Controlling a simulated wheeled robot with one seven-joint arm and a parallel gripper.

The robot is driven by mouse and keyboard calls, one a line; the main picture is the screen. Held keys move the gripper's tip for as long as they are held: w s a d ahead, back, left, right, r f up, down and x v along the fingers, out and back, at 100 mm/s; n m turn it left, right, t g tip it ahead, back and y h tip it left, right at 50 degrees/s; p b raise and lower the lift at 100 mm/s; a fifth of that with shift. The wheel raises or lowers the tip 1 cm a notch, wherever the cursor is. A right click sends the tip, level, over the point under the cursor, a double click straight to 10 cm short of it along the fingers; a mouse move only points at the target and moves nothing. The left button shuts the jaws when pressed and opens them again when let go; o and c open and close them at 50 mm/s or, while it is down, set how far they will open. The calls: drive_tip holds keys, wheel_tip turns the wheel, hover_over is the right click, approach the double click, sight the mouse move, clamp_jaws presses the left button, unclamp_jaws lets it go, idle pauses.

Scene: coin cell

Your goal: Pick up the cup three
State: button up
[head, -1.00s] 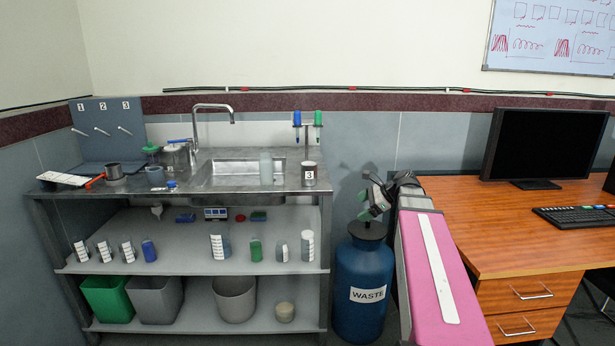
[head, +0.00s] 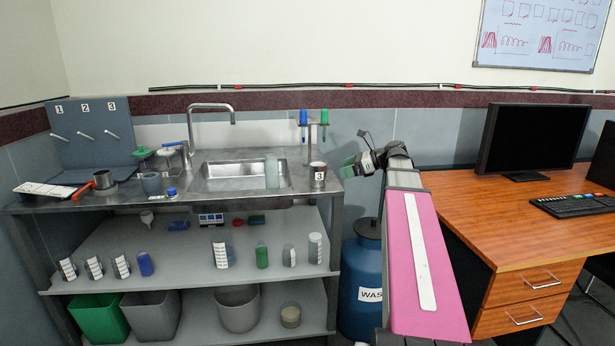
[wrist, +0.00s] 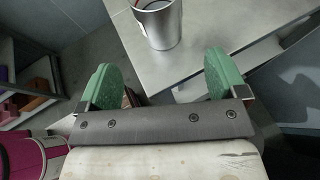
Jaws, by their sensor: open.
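Cup three (head: 318,175) is a metal cup with a white label reading 3. It stands upright on the steel counter at its right end, just right of the sink. My gripper (head: 355,166) has green fingers and is to the right of the cup, apart from it. In the wrist view, the metal cup (wrist: 157,22) stands near the counter's corner, ahead of the fingers. There my gripper (wrist: 157,84) shows its two green fingers spread wide with nothing between them.
The steel counter (head: 240,200) carries a sink (head: 235,178) with a clear bottle (head: 271,172) near it. A stand with blue and green pipettes (head: 304,118) is behind the cup. A blue waste drum (head: 361,290) and a wooden desk (head: 470,215) are to the right.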

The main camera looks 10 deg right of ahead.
sight(320, 175)
drive_tip(key=x, duration=1)
drive_tip(key=shift+w+a, duration=0.25)
drive_tip(key=shift+a, duration=0.05)
drive_tip(key=c, duration=1.2)
